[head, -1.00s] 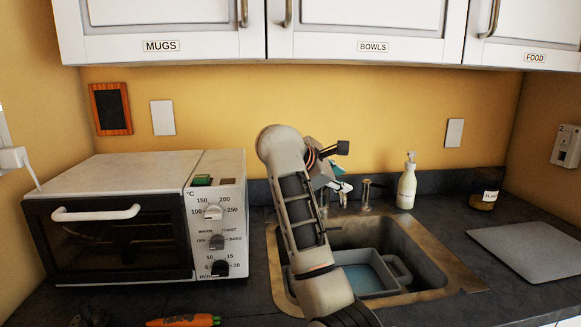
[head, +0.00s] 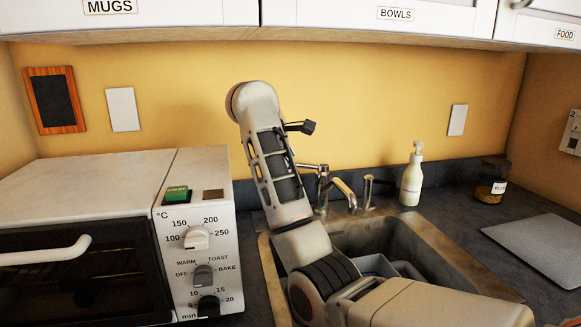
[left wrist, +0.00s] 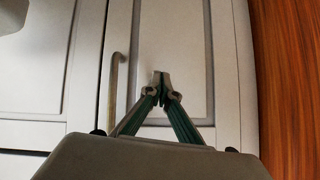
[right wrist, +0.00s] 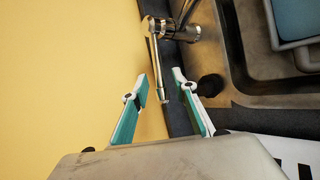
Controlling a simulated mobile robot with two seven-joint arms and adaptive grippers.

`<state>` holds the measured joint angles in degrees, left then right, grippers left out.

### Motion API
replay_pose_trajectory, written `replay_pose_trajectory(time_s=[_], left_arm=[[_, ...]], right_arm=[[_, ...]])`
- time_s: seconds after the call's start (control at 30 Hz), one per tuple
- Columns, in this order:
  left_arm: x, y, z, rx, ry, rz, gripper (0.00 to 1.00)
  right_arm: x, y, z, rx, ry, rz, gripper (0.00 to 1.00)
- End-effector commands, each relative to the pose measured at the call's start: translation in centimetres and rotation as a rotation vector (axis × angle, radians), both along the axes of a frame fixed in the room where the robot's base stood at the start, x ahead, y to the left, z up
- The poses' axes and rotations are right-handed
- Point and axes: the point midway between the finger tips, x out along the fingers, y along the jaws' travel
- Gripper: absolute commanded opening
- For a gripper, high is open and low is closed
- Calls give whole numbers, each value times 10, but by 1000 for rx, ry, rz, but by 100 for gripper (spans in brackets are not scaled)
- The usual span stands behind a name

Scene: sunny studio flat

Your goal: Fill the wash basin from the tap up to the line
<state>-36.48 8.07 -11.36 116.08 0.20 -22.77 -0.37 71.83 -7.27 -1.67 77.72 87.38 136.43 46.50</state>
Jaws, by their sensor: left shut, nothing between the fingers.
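The grey wash basin (head: 372,264) sits in the metal sink (head: 440,262), mostly hidden behind my right arm in the head view. Its blue inside shows in the right wrist view (right wrist: 298,18); I cannot tell the water level or see a line. The chrome tap (head: 343,190) stands behind the sink with its spout towards the bowl. In the right wrist view, my right gripper (right wrist: 161,84) is open, with a thin tap lever (right wrist: 154,62) reaching down between its fingers. Contact is unclear. My left gripper (left wrist: 160,80) is shut and empty before a cabinet door.
A second chrome fitting (head: 368,191) and a soap bottle (head: 412,178) stand right of the tap. A toaster oven (head: 205,165) stands left of the sink. A jar (head: 490,187) and grey board (head: 541,248) lie right. Wall cabinets (head: 345,12) hang above.

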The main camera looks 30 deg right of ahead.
Motion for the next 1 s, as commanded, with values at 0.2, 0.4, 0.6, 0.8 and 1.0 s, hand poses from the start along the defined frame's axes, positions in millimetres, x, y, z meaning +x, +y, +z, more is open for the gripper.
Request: replay_pose_trajectory(time_s=[0.2, 0.4, 0.6, 0.8, 1.0], left_arm=[[2, 2, -3, 8, -4, 0, 0], [13, 5, 1, 13, -22, 3, 0], [14, 5, 2, 13, -25, 2, 0], [11, 4, 1, 11, -20, 1, 0], [9, 3, 0, 9, -17, 1, 0]], right_arm=[[13, -15, -21, -1, 3, -1, 28], [17, -19, -24, 0, 0, -1, 28], [16, -19, -23, 0, -1, -1, 28], [16, -19, -23, 0, -1, -1, 0], [16, -19, -20, 30, -9, 0, 0]])
